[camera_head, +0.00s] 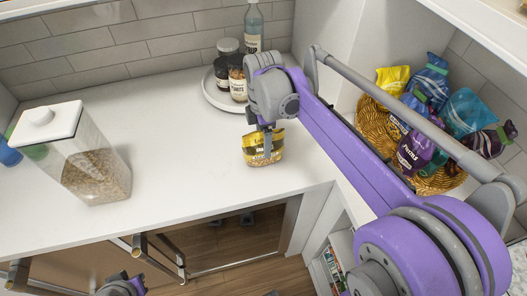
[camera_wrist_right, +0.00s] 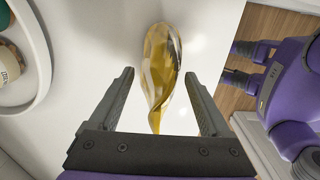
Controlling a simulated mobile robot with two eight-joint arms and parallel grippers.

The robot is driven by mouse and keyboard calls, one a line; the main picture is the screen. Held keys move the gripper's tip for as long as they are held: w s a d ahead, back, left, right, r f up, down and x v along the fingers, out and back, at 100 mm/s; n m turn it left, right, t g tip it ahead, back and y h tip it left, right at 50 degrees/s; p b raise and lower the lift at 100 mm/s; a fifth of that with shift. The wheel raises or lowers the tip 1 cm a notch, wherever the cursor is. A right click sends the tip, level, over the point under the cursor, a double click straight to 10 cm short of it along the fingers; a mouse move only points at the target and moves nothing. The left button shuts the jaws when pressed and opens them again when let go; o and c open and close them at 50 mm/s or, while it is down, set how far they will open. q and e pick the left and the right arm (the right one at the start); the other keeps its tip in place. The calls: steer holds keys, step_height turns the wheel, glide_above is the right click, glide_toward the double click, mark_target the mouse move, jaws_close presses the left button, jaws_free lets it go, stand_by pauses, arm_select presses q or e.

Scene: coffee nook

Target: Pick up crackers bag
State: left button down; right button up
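The crackers bag (camera_head: 262,146) is a small yellow and brown packet standing on the white counter near its front edge. In the right wrist view the bag (camera_wrist_right: 162,75) shows edge-on from above. My right gripper (camera_head: 267,148) is directly over it, pointing down. Its two fingers (camera_wrist_right: 160,78) are apart, one on each side of the bag, with visible gaps to both. A finger hides part of the bag's front in the head view. My left gripper (camera_wrist_right: 240,63) is away from the bag, its fingers apart and empty; it barely shows at the bottom of the head view (camera_head: 124,287).
A round white tray (camera_head: 213,98) with jars and a bottle (camera_head: 253,28) stands behind the bag. A clear cereal container (camera_head: 90,165) is at left. A wicker basket (camera_head: 372,122) of snack bags is at right. The counter left of the bag is clear.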

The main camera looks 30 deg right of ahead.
jaws_close()
steer(key=shift+r, duration=0.1)
stand_by(0.4)
step_height(320, 180, up, 10)
steer(key=shift+f+p, duration=0.1)
steer(key=shift+p, duration=0.25)
